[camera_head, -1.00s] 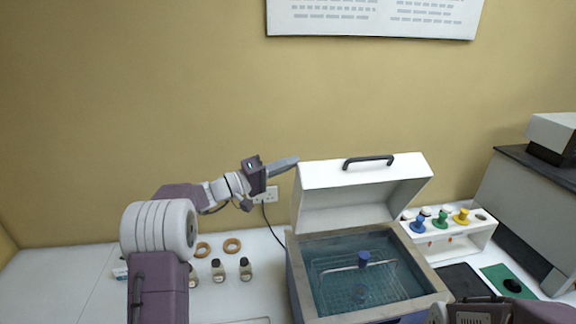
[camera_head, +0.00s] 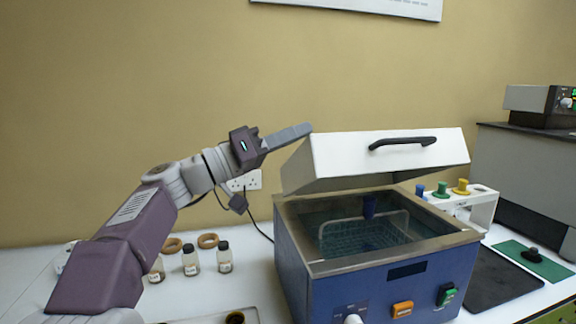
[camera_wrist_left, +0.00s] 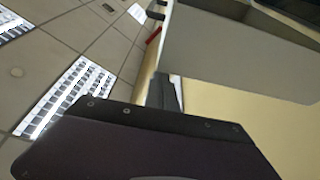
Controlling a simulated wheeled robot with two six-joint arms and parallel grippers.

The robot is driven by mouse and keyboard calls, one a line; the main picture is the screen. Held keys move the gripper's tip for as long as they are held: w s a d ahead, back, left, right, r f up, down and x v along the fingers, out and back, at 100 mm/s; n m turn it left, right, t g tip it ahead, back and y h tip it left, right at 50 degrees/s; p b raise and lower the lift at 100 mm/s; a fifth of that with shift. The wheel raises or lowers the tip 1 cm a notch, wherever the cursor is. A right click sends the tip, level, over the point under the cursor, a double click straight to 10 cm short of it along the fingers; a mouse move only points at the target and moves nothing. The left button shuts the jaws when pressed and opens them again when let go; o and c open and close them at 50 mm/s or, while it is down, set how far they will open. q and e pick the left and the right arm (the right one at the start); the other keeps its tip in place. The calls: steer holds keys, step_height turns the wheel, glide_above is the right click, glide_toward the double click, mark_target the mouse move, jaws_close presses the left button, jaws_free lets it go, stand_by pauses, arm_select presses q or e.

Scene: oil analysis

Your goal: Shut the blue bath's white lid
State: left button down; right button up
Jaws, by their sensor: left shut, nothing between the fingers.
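The blue bath (camera_head: 385,275) stands on the table right of centre, with water and a wire basket (camera_head: 365,235) inside. Its white lid (camera_head: 385,160) is part-way down, tilted over the back of the bath, with a dark handle (camera_head: 403,142) on it. My left gripper (camera_head: 303,130) is shut and empty, its fingertips at the lid's upper left corner. Whether they touch the lid is hard to tell. In the left wrist view the closed fingers (camera_wrist_left: 165,92) are beside a pale panel, the lid (camera_wrist_left: 230,55). My right gripper is not in view.
Several small capped bottles (camera_head: 191,258) and two tan rings (camera_head: 207,240) lie left of the bath. A white rack (camera_head: 480,205) with coloured stoppers, a black mat (camera_head: 500,280) and a green mat (camera_head: 535,262) are on its right. A cable runs from the wall socket (camera_head: 245,180).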

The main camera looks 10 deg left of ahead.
arm_select(q)
steer(key=s+d+f+m+g+b, duration=0.1)
steer(key=s+f+m+b, duration=0.1)
steer(key=f+b, duration=0.2)
steer(key=s+d+f+m+g+h+b, duration=0.1)
steer(key=s+f+m+b, duration=0.2)
steer(key=b, duration=0.6)
steer(key=s+d+f+m+g+h+b, duration=0.1)
steer(key=s+f+m+b, duration=0.1)
steer(key=f+b, duration=0.4)
steer(key=shift+s+f+m+b, duration=0.15)
steer(key=shift+f+m+b, duration=0.1)
steer(key=shift+m+b, duration=0.25)
steer(key=shift+s+d+f+m+b, duration=0.15)
steer(key=shift+s+f+m+b, duration=0.25)
steer(key=shift+b, duration=0.55)
steer(key=shift+w+f, duration=0.1)
steer(key=shift+f, duration=0.1)
